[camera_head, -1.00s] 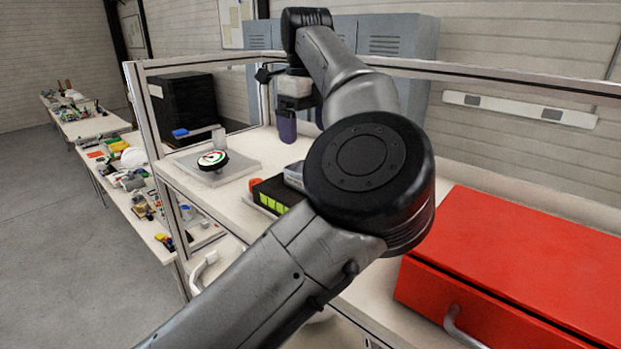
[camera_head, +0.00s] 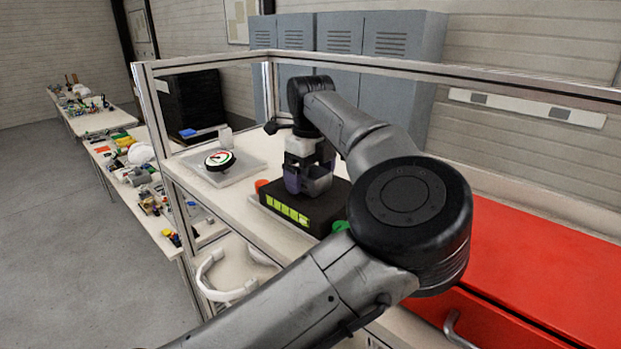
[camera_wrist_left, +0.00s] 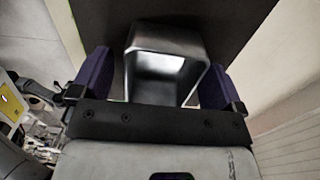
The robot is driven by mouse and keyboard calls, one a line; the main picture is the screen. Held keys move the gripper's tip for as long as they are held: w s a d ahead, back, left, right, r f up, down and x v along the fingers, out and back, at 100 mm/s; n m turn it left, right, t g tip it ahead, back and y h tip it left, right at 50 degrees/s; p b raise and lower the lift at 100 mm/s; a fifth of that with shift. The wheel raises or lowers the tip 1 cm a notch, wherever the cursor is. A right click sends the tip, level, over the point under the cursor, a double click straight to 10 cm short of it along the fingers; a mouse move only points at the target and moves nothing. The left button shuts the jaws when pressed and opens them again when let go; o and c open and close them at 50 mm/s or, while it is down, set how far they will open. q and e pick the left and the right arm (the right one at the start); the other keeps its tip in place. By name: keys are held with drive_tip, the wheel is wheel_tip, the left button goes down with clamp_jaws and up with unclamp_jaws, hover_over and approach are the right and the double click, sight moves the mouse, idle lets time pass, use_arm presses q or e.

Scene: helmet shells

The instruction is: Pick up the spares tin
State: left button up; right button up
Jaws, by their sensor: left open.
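The spares tin, taken to be the shiny grey metal tin (camera_wrist_left: 165,65), stands between the two purple fingers of my left gripper (camera_wrist_left: 158,82) in the left wrist view. In the head view the tin (camera_head: 319,185) shows partly behind the fingers, on top of a black box (camera_head: 318,212) with a yellow-green panel. My left gripper (camera_head: 310,177) is open and points down over the tin, with a finger on either side. Whether the fingers touch it I cannot tell. My right gripper is not in view.
A round dial (camera_head: 220,160) sits on a grey plate left of the black box. A red knob and a green knob (camera_head: 340,226) flank the box. A red case (camera_head: 545,255) stands at right. Metal frame rails (camera_head: 450,70) cross above the bench. White curved parts (camera_head: 222,285) lie below.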

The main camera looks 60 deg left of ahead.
use_arm(q)
drive_tip(key=c, duration=1)
